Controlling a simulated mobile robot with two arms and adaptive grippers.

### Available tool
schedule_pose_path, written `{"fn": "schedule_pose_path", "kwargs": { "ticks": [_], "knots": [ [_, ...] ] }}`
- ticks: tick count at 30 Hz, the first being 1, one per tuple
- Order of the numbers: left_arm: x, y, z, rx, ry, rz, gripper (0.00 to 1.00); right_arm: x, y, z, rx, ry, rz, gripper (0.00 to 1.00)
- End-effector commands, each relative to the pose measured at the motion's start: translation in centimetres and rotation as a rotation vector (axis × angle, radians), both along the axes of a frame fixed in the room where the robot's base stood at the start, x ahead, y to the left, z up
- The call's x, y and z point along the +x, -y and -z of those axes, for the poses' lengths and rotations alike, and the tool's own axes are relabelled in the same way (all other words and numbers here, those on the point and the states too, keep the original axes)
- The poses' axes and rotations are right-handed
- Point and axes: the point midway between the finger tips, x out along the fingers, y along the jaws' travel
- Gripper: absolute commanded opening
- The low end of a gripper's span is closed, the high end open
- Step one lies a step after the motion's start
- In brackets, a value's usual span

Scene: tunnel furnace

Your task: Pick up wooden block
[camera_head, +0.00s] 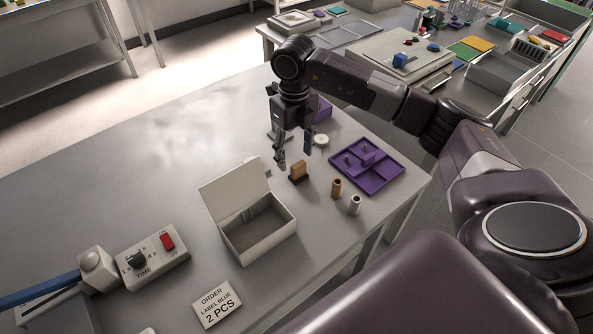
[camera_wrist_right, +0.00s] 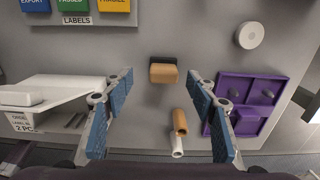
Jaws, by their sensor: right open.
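The wooden block (camera_head: 298,169) is small and tan, on a dark base on the grey table, right of the open white box. In the right wrist view the block (camera_wrist_right: 163,73) shows ahead, between the fingertips and apart from them. My right gripper (camera_head: 294,152) is above and just behind the block in the head view, pointing down. Its blue-padded fingers (camera_wrist_right: 160,84) are spread with nothing between them. My left gripper is not in view.
A purple tray (camera_head: 396,178) lies to the right. The white box (camera_head: 262,250) has its lid raised. A control box (camera_head: 152,258) stands front left. The table's left middle is clear.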

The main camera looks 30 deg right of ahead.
Motion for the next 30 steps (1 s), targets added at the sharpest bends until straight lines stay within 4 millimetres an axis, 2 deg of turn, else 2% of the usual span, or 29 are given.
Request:
{"fn": "schedule_pose_path", "kwargs": {
  "ticks": [7,12,20,30],
  "knots": [
    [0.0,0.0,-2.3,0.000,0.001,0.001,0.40,-0.6,0.7,3.0,0.001,-0.006,0.000,0.52],
    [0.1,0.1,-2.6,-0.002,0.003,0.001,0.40,-0.5,0.7,5.1,0.001,-0.002,0.000,0.52],
    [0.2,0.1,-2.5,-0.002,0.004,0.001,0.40,-0.4,0.7,5.6,0.001,0.001,-0.001,0.52],
    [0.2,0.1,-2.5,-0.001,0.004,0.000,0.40,-0.4,0.6,5.5,0.001,0.001,-0.001,0.16]
  ]
}}
